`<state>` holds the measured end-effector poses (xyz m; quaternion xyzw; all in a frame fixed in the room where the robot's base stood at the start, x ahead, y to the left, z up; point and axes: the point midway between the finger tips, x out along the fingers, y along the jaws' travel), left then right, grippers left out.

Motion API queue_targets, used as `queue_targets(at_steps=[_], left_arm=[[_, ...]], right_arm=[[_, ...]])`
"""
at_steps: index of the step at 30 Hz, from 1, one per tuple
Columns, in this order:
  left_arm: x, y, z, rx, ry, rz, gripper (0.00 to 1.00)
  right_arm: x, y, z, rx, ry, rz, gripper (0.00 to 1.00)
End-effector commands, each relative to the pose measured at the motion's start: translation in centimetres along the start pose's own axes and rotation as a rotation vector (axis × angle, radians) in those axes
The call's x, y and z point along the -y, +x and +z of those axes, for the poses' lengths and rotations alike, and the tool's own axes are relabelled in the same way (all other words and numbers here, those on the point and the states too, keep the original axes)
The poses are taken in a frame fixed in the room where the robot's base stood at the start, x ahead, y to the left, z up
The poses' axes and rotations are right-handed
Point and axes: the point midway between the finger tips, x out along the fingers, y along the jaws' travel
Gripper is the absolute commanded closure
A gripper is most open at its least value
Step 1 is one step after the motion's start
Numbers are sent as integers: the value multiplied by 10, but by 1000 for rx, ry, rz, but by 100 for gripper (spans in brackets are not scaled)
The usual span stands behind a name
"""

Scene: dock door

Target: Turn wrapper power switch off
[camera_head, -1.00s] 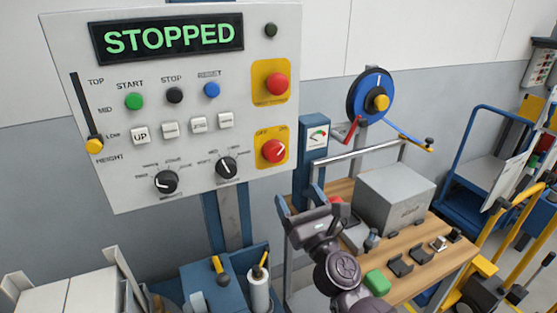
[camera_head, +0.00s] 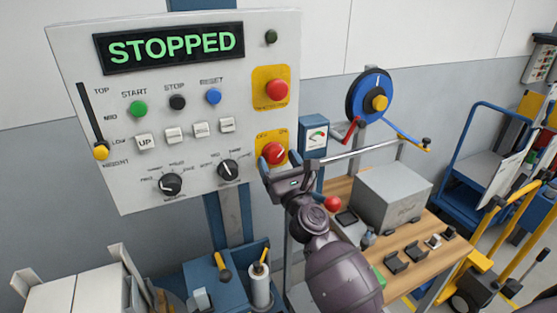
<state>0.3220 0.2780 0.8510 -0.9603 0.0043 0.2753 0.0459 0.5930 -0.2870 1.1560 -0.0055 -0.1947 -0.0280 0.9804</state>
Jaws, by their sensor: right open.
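The power switch (camera_head: 273,152) is a red round knob on a yellow plate with OFF at upper left and ON at upper right. Its white mark seems to slant toward upper right, the ON side. It sits at the lower right of the grey control panel (camera_head: 60,60), whose display (camera_head: 170,47) reads STOPPED in green. My right gripper (camera_head: 285,162) is open and empty, just below the switch in the picture, with its fingers toward the panel. It overlaps the plate's lower part; I cannot tell whether it touches. My left gripper is not in view.
A red emergency button (camera_head: 276,90) sits above the switch. Two black dials (camera_head: 228,170) lie to its left. A wooden bench (camera_head: 437,262) with a grey box (camera_head: 394,195) stands at right, with a blue wheel (camera_head: 362,90) behind it.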

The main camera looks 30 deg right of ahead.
Motion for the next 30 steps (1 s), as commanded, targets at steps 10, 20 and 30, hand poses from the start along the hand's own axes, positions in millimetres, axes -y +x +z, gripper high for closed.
queue_targets(at_steps=[10, 20, 30], left_arm=[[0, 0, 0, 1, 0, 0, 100], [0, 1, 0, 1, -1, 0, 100], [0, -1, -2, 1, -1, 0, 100]], right_arm=[[0, 1, 0, 0, 0, 0, 36], [0, 1, 0, 0, -1, 0, 75], [1, 1, 1, 0, -84, 34, 75]])
